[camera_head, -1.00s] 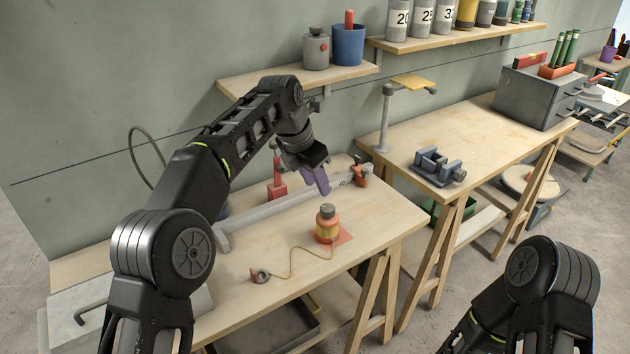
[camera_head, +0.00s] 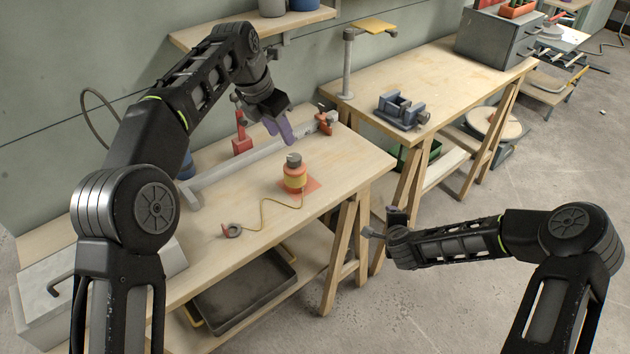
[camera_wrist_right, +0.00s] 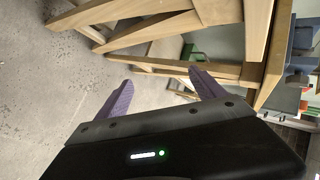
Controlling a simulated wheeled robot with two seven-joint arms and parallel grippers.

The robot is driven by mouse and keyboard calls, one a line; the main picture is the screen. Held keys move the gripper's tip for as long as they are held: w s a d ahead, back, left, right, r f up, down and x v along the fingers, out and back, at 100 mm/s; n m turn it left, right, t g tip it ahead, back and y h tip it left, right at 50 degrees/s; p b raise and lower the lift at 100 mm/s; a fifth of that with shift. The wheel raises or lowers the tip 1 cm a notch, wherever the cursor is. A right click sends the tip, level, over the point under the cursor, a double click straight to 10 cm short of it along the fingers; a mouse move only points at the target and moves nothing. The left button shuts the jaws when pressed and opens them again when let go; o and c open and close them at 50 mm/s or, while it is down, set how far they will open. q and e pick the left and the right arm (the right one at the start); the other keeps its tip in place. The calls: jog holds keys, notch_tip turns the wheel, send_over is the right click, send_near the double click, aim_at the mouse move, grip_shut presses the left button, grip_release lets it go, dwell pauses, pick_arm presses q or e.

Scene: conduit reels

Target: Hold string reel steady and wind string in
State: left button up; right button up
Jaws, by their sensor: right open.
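The string reel (camera_head: 295,178), orange and yellow with a grey knob on top, stands upright on an orange base on the near wooden bench. A yellow string (camera_head: 268,203) runs from it in a curve to a grey ring-shaped piece (camera_head: 232,230) lying on the bench. My left gripper (camera_head: 280,132), with purple fingers, is above and behind the reel, apart from it; its finger gap is unclear. My right gripper (camera_wrist_right: 158,92) is open and empty over the floor. In the head view, it shows small and partly hidden, right of the bench (camera_head: 395,218).
A long grey rail (camera_head: 240,168) with red clamps lies behind the reel. A second bench (camera_head: 440,90) with a blue-grey vise (camera_head: 402,110) stands at the back right. A dark tray (camera_head: 245,290) is on the lower shelf. Wooden trestle legs (camera_wrist_right: 240,75) are near my right gripper.

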aim_at(295, 177)
jog(key=w+d+r+m+t+h, duration=0.1)
jog(key=w+d+r+m, duration=0.35)
jog(key=r+m, duration=0.35)
jog(key=w+d+r+m, duration=0.3)
jog(key=d+r+m, duration=0.25)
jog(key=r, duration=0.45)
jog(key=s+a+n+y, duration=0.1)
jog(key=a+y, duration=0.3)
jog(key=a, duration=0.6)
jog(key=s+a+n+y, duration=0.2)
jog(key=a+y, duration=0.2)
jog(key=a, duration=0.6)
jog(key=s+a+f+n+y, duration=0.1)
jog(key=s+a+n+y, duration=0.1)
jog(key=a, duration=0.9)
jog(key=shift+s+g+y, duration=0.2)
jog(key=shift+g+y, duration=0.1)
jog(key=shift+y, duration=0.6)
jog(key=shift+w, duration=0.1)
jog(key=shift+x, duration=3.85)
jog(key=shift+f, duration=0.15)
